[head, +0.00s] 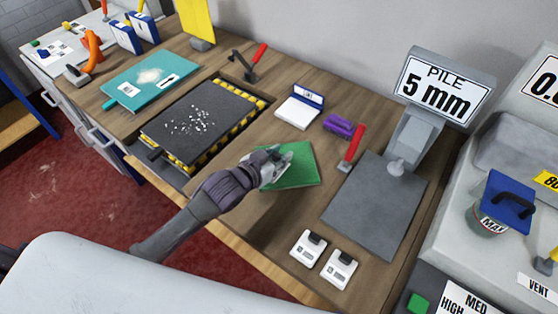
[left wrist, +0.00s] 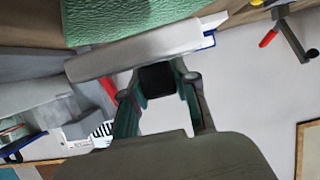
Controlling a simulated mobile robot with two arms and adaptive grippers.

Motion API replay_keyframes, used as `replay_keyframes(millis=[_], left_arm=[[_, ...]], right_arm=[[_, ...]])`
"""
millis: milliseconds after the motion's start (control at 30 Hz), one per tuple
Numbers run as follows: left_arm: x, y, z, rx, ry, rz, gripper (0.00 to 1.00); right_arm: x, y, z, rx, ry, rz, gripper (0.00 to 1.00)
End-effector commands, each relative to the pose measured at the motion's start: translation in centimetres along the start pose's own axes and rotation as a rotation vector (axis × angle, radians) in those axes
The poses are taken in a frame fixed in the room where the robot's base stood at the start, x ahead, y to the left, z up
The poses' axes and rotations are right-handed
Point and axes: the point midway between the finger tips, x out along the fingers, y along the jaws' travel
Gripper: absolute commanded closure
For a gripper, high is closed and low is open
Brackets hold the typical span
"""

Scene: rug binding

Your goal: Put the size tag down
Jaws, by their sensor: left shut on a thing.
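My left gripper (head: 270,165) is over the left part of a green square mat (head: 300,172) on the wooden bench. In the left wrist view my left gripper (left wrist: 160,82) is shut on the black grip of a pale, flat piece (left wrist: 130,53), which looks like a size tag seen edge-on. The green mat (left wrist: 130,18) shows just beyond it. I cannot tell whether the tag touches the mat. Two similar white tags with black clips, one (head: 308,248) left of the other (head: 339,269), lie at the bench's front. My right gripper is not in view.
A grey plate (head: 372,212) with a "PILE 5 mm" display (head: 445,88) stands right of the mat. A red-handled tool (head: 352,147), purple clip (head: 343,127) and white-and-blue pad (head: 299,108) lie behind it. A dark speckled slab (head: 200,125) is to the left.

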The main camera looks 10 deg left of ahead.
Motion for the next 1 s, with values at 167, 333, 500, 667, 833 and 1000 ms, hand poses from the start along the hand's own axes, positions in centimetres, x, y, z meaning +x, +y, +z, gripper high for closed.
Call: replay_keyframes(millis=[167, 333, 500, 667, 833, 1000], left_arm=[[0.9, 0.0, 2.5, -0.002, -0.006, 0.000, 1.00], [1.4, 0.0, 3.6, 0.000, -0.001, 0.001, 1.00], [1.4, 0.1, 3.6, 0.001, -0.001, 0.001, 1.00], [1.6, 0.0, 4.0, 0.001, -0.002, 0.001, 1.00], [1.5, 0.0, 3.9, 0.001, -0.002, 0.001, 0.46], [1.5, 0.0, 3.9, 0.001, -0.002, 0.001, 0.46]], right_arm=[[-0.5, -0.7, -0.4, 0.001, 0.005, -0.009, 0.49], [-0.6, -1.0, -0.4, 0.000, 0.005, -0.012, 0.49], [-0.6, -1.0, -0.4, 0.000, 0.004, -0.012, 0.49], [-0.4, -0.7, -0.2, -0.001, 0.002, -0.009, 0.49], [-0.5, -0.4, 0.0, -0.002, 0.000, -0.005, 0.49], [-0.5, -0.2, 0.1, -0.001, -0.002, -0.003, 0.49]])
